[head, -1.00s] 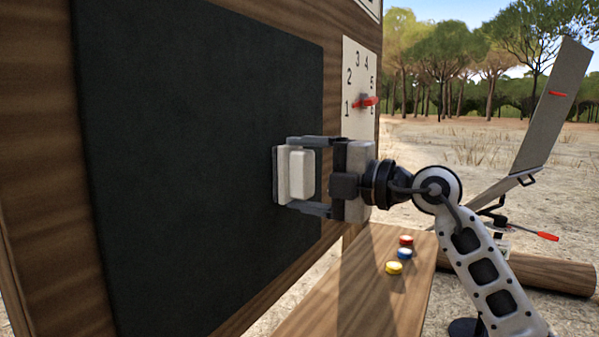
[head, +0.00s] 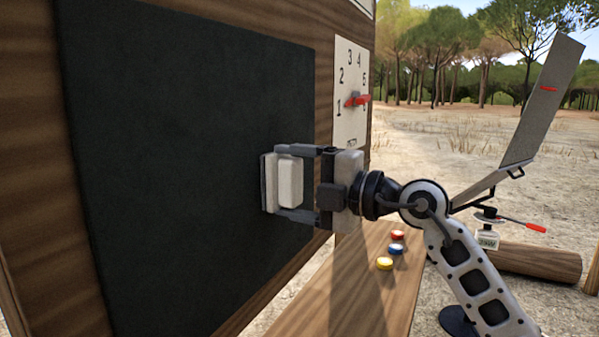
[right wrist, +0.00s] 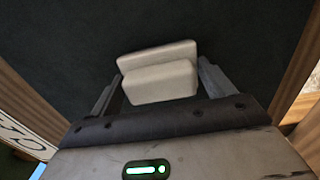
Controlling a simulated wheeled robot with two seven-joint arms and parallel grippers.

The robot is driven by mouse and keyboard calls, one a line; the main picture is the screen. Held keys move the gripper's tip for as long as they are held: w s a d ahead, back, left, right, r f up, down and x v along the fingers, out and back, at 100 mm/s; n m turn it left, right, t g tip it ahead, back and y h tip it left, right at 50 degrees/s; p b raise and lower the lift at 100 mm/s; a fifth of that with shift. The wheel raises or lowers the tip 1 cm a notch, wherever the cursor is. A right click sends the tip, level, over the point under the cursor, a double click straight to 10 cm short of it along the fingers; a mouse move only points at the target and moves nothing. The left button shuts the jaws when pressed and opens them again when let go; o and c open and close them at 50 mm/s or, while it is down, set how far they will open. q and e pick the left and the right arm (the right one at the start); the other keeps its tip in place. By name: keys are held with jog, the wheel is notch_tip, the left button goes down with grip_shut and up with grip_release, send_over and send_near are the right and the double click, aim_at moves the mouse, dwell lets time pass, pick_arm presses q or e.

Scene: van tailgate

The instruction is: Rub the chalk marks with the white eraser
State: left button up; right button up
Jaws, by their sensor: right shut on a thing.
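The dark chalkboard (head: 180,150) stands upright on a wooden panel and fills the left of the head view. I see no chalk marks on the part that shows. My right gripper (head: 296,184) is shut on the white eraser (head: 290,182), with one finger above it and one below. The eraser's flat pad side faces the board and is at or very close to its surface, near the right edge. In the right wrist view the eraser (right wrist: 160,80) sits between the two fingers against the dark board (right wrist: 60,50). My left gripper is not in view.
A white numbered dial plate (head: 350,90) with a red pointer is right of the board. Red, blue and yellow buttons (head: 396,250) sit on a wooden shelf (head: 340,290) below. A tilted grey panel (head: 540,100), a red-handled valve (head: 520,222) and a log stand to the right.

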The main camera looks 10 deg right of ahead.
jog(key=shift+s+a+p, duration=0.7)
jog(key=shift+s+p, duration=0.15)
jog(key=shift+s, duration=0.1)
jog(key=shift+s+a+p, duration=0.45)
jog(key=shift+s, duration=0.2)
jog(key=shift+s+a+p, duration=0.35)
jog(key=shift+s+p, duration=0.1)
jog(key=shift+p, duration=0.05)
jog(key=shift+s+a, duration=0.7)
jog(key=shift+s, duration=0.25)
jog(key=shift+s+a, duration=0.65)
jog(key=shift+s, duration=0.2)
jog(key=shift+s+a, duration=0.6)
jog(key=shift+s, duration=0.3)
jog(key=shift+s+a, duration=0.65)
jog(key=shift+s, duration=0.2)
jog(key=shift+v, duration=2.95)
jog(key=shift+d, duration=0.1)
